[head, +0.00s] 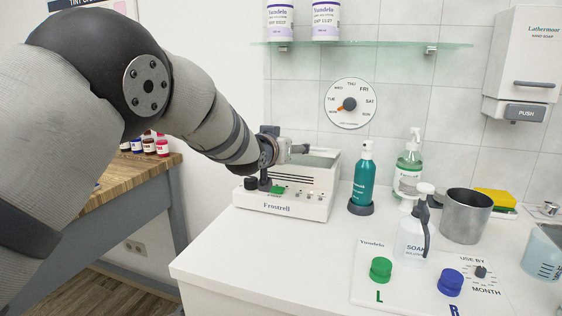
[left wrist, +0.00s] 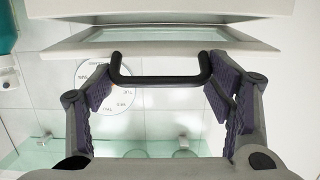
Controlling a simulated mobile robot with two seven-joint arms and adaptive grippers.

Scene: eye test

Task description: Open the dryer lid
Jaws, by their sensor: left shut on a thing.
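The dryer (head: 283,205) is a white box marked Frostrell, standing at the left of the counter against the tiled wall. Its lid (head: 318,161) has a pale frame and a glass pane, which also shows in the left wrist view (left wrist: 160,50). My left gripper (head: 291,150) is at the lid's left side in the head view. The arm and gripper hide part of the dryer. I cannot tell how far the lid is raised. My right gripper is out of view.
A teal bottle (head: 363,180) stands close right of the dryer. A green soap bottle (head: 408,172), a clear soap pump bottle (head: 409,241) and a metal cup (head: 466,217) stand further right. A glass shelf (head: 370,45) hangs above.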

